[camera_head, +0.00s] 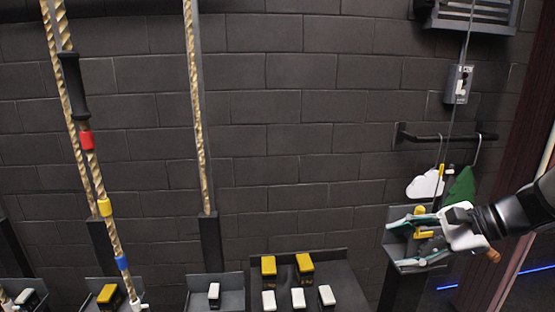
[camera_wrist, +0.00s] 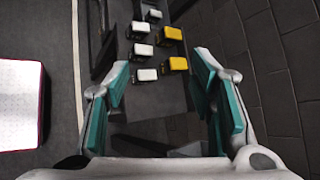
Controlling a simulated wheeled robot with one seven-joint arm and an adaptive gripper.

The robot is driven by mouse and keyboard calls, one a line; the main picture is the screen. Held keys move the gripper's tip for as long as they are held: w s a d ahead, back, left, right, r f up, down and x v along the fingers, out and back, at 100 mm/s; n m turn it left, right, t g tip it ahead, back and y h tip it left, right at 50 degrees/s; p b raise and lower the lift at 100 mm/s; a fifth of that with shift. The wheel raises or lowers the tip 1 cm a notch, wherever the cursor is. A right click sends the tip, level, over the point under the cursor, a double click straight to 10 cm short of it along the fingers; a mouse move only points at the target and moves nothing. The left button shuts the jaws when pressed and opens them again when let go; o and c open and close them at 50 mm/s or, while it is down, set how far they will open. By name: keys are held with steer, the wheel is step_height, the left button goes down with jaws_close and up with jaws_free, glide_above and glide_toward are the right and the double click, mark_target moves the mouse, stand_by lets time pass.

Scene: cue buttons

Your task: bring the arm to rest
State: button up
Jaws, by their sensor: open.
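My gripper (camera_head: 396,243) is open at the right in the head view, with its fingers pointing left in front of a dark stand (camera_head: 392,290). My arm reaches in from the right edge. In the wrist view the two teal-padded fingers are spread wide (camera_wrist: 162,80), with nothing held between them. A yellow piece (camera_head: 421,233) shows between or behind the fingers in the head view; I cannot tell whether they touch it.
A dark table (camera_head: 340,268) carries white blocks (camera_head: 298,298) and yellow blocks (camera_head: 305,264). A white cloud shape (camera_head: 425,184) and a green shape (camera_head: 462,186) hang by a wall rail (camera_head: 440,137). Ropes (camera_head: 195,100) run up at left. A white-topped pad (camera_wrist: 18,105) lies left in the wrist view.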

steer(key=s+a+r+n+g+h, duration=0.3)
steer(key=s+a+r+n+h, duration=0.1)
steer(key=s+a+n, duration=0.4)
steer(key=s+r+n+t+h, duration=0.2)
steer(key=s+r+n+h, duration=0.2)
steer(key=s+n, duration=0.4)
steer(key=shift+s+a+r+t+h, duration=0.35)
steer(key=shift+s+h, duration=0.25)
steer(key=shift+s, duration=1.2)
steer(key=shift+f, duration=0.1)
